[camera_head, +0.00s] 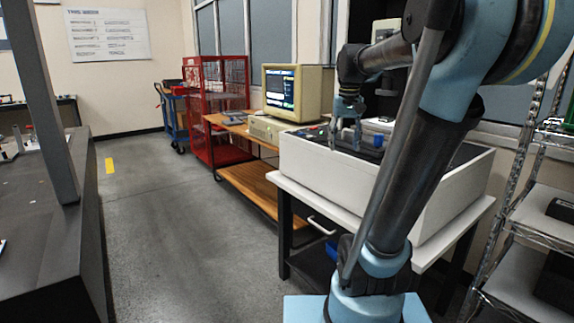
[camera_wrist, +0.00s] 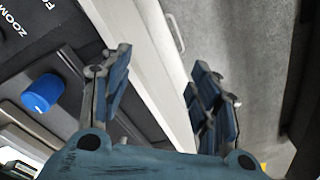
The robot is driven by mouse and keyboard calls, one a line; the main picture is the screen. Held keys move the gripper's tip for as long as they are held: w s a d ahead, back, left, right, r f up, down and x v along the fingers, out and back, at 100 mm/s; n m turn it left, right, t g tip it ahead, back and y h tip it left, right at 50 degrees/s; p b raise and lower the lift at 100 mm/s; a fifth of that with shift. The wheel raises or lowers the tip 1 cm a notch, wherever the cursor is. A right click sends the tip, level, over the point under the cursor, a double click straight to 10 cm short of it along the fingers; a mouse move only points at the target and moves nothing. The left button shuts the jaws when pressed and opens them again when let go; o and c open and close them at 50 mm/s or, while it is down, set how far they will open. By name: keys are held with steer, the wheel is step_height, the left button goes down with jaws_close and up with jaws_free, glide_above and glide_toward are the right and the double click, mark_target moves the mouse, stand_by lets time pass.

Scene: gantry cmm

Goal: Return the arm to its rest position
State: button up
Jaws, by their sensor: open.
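My arm (camera_head: 420,150) rises from its light blue base and bends over a white-walled console (camera_head: 330,172) on a table in the head view. My gripper (camera_head: 346,142) hangs fingers down above the console, near its left part. In the wrist view my gripper (camera_wrist: 160,68) has its two blue-grey fingers well apart, with nothing between them. The console's pale wall (camera_wrist: 135,50) runs behind the fingers there. Whether the fingers touch anything on the console cannot be told.
A blue knob (camera_wrist: 42,93) stands on the dark panel left of my fingers. A computer monitor (camera_head: 292,92) sits on a wooden bench beyond the console, before a red cage (camera_head: 205,110). A wire shelf (camera_head: 530,225) stands at right. The grey floor (camera_head: 170,240) is clear.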

steer(key=s+f+t, duration=0.1)
steer(key=s+f, duration=1.9)
steer(key=f, duration=0.3)
steer(key=shift+w, duration=0.1)
steer(key=shift+w+f, duration=0.2)
steer(key=shift+w, duration=0.2)
steer(key=shift+c, duration=0.2)
steer(key=c, duration=0.4)
steer(key=shift+c, duration=0.5)
